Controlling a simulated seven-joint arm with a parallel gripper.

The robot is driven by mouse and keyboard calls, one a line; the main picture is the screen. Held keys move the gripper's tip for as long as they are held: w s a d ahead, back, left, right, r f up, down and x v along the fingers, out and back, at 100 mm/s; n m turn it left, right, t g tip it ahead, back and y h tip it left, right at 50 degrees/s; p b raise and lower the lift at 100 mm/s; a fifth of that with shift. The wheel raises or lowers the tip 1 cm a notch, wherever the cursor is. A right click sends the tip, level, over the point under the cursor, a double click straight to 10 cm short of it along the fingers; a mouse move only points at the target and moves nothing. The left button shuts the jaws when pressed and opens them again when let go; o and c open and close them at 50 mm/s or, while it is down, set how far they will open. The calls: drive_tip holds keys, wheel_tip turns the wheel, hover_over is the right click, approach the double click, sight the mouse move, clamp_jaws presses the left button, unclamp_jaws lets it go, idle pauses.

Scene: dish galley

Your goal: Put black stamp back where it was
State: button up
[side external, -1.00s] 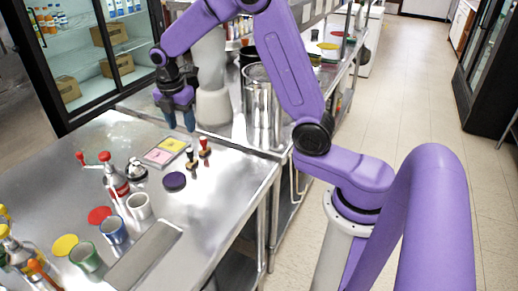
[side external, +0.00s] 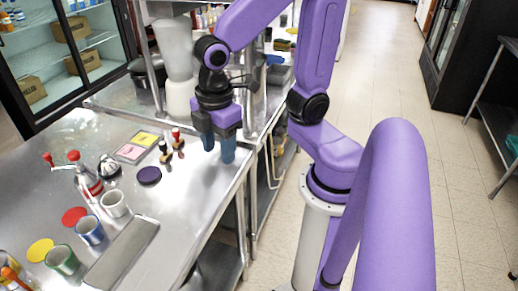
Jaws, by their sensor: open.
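The black stamp (side external: 165,152), with a dark handle and a lighter base, stands upright on the steel table. The red-handled stamp (side external: 177,140) stands just behind it to the right. A flat pad holder with a yellow pad (side external: 144,139) and a pink pad (side external: 131,152) lies to their left. My gripper (side external: 217,153) points down to the right of both stamps, its two blue fingers apart and nothing between them. It appears clear of the stamps, near the table's right edge.
A dark purple disc (side external: 149,176) lies in front of the stamps. White, blue and green cups (side external: 89,231), coloured discs, a red-topped bottle (side external: 87,178) and a grey tray (side external: 122,254) fill the left and front. The table's right front is clear.

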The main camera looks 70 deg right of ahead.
drive_tip(key=s+d+m, duration=0.1)
drive_tip(key=s+d, duration=0.1)
drive_tip(key=s, duration=0.6)
drive_tip(key=shift+s+f+m, duration=0.15)
drive_tip(key=shift+f+m, duration=0.1)
drive_tip(key=shift+m, duration=0.05)
drive_tip(key=shift+d, duration=0.1)
idle(1.5)
